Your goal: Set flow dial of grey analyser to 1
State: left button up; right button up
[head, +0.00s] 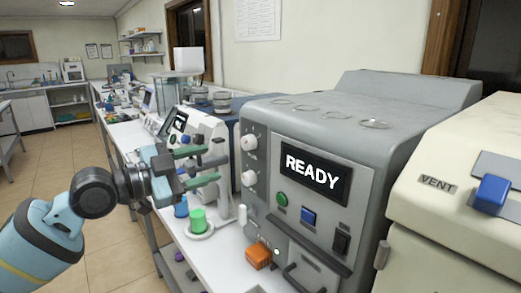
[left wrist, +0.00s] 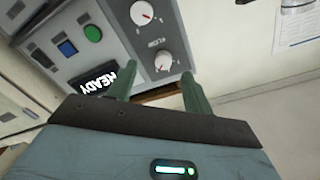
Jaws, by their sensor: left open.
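The grey analyser (head: 400,117) stands on the bench with a READY screen (head: 312,172). Two white dials sit one above the other at its front left: the upper dial (head: 249,142) and the lower dial (head: 249,178). My left gripper (head: 212,164) is open and empty, left of the dials. In the left wrist view its fingertips (left wrist: 159,74) point at the upper dial (left wrist: 163,61), which appears between and just beyond them. The lower dial (left wrist: 141,13) has a red pointer. A FLOW label lies between the dials; which dial it names is unclear. My right gripper is out of view.
A green button (head: 282,199), a blue button (head: 309,217) and a black switch (head: 342,243) sit under the screen. An orange block (head: 258,257) and a green-topped item (head: 198,222) stand near the analyser. A cream machine (head: 440,215) is at right. The floor at left is clear.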

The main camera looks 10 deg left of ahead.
aim_at(244, 143)
pick_arm(q)
notch_tip(244, 143, up, 2)
jog(key=shift+d+r+m, duration=0.15)
jog(key=shift+r+m, duration=0.1)
jog(key=shift+m, duration=0.15)
jog(key=shift+w+d, duration=0.1)
jog(key=p+x, duration=0.1)
jog(key=x, duration=0.5)
jog(key=shift+w+d+r, duration=0.1)
jog(key=shift+w+d, duration=0.1)
jog(key=shift+w+d+p, duration=0.3)
jog(key=shift+w+d, duration=0.05)
jog(key=shift+w, duration=0.05)
